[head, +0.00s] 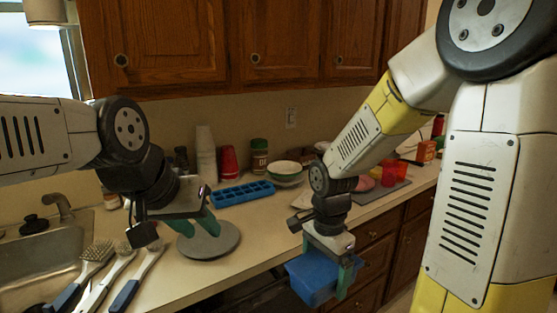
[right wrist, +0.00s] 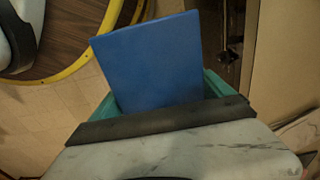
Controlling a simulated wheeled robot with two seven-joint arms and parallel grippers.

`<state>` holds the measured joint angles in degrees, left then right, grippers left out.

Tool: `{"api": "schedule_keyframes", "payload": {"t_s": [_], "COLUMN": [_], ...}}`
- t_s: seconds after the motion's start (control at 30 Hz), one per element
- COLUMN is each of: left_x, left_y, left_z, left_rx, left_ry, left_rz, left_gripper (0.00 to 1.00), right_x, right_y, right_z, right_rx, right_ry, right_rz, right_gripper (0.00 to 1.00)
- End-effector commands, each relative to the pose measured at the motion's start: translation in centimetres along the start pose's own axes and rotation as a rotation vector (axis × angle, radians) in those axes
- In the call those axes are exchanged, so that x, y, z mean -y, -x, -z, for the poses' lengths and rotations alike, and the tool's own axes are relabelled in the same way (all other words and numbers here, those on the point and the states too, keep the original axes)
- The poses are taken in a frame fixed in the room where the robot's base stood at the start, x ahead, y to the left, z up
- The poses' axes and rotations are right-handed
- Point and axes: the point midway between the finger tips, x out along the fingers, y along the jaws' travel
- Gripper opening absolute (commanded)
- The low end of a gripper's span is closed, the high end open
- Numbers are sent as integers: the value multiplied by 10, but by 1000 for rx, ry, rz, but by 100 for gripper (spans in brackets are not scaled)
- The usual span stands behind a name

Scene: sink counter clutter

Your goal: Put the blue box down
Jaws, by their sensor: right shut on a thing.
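The blue box (head: 313,276) hangs in my right gripper (head: 328,272), in front of the counter's front edge and over the floor side. The green fingers stand on both sides of the box. In the right wrist view the blue box (right wrist: 152,62) sticks out between the green fingers of the right gripper (right wrist: 160,98), with floor tiles beyond it. My left gripper (head: 196,226) is over the round grey plate (head: 213,243) on the counter. Its two green fingers are apart with nothing seen between them.
The counter (head: 185,284) holds several brushes (head: 133,282) beside the sink (head: 38,262) at left. A blue ice tray (head: 242,193), red cups (head: 229,162), a jar (head: 259,156) and bowls (head: 286,172) stand at the back. Bare counter lies right of the round plate.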

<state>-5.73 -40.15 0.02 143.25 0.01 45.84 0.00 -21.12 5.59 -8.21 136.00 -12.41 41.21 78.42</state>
Motion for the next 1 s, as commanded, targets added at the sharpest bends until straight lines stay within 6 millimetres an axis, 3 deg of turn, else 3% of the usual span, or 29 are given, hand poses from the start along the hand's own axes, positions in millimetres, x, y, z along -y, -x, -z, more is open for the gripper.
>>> {"api": "schedule_keyframes", "payload": {"t_s": [0.47,1.0], "left_x": [0,0], "left_y": [0,0], "left_z": [0,0], "left_rx": [1,1], "left_ry": [0,0], "left_rz": [0,0], "left_gripper": [36,36], "right_x": [27,73], "right_y": [-22,-95], "right_z": [30,106], "right_rx": [1,1], "right_ry": [265,911], "right_rz": [-2,-1], "right_gripper": [49,49]}}
